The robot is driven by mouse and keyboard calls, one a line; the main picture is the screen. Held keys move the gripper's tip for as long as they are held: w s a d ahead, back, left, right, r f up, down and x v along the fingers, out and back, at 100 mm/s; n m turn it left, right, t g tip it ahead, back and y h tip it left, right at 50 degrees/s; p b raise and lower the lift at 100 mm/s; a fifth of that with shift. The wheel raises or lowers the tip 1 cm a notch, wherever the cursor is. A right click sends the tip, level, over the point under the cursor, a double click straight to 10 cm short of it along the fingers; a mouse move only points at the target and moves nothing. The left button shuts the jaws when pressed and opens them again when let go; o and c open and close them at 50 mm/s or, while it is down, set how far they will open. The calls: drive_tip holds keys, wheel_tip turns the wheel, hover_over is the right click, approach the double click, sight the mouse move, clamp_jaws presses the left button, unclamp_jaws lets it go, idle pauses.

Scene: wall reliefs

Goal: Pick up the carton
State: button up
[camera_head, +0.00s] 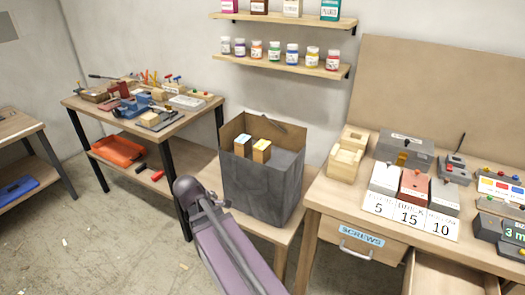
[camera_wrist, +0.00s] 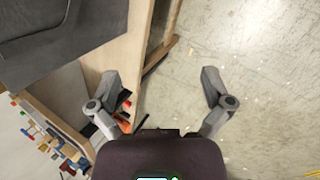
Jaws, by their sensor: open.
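A large open box (camera_head: 255,190), dark grey outside with brown cardboard inside, stands on a low wooden stand in the middle of the head view. Two small upright cartons (camera_head: 242,146) (camera_head: 262,151), tan with pale labels on top, show inside it near its left side. Part of the grey box (camera_wrist: 60,35) also shows at the upper left of the wrist view. My gripper (camera_wrist: 160,88) is open and empty, over bare floor beside the wooden stand. My gripper's fingers are not clearly visible in the head view.
A workbench with tools (camera_head: 155,115) stands at the left. A desk (camera_head: 335,195) with grey bins, number cards and a drawer labelled SCREWS (camera_head: 361,241) stands close to the box's right. Wall shelves (camera_head: 280,65) with jars hang above. Floor at lower left is mostly clear.

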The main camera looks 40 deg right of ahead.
drive_tip(key=w+d+r+n+t+h+p, duration=0.1)
drive_tip(key=w+d+r+n+h, duration=0.15)
drive_tip(key=d, duration=0.25)
drive_tip(key=w+d+r+n+h, duration=0.1)
drive_tip(key=d+r+n, duration=0.2)
drive_tip(key=d+n, duration=0.15)
drive_tip(key=n+t+h+p, duration=0.15)
drive_tip(key=n+h, duration=0.25)
drive_tip(key=n, duration=0.4)
approach(259, 147)
drive_tip(key=a, duration=0.1)
drive_tip(key=shift+s+r, duration=0.1)
drive_tip(key=shift+s, duration=0.1)
drive_tip(key=shift+m, duration=0.3)
drive_tip(key=b+x, duration=0.3)
drive_tip(key=x, duration=0.5)
drive_tip(key=shift+a, duration=0.15)
drive_tip(key=shift+w+d, duration=0.1)
drive_tip(key=shift+d, duration=0.2)
drive_tip(key=shift+d, duration=0.1)
drive_tip(key=shift+b+x, duration=1)
drive_tip(key=shift+x, duration=1.6)
drive_tip(key=shift+w, duration=0.1)
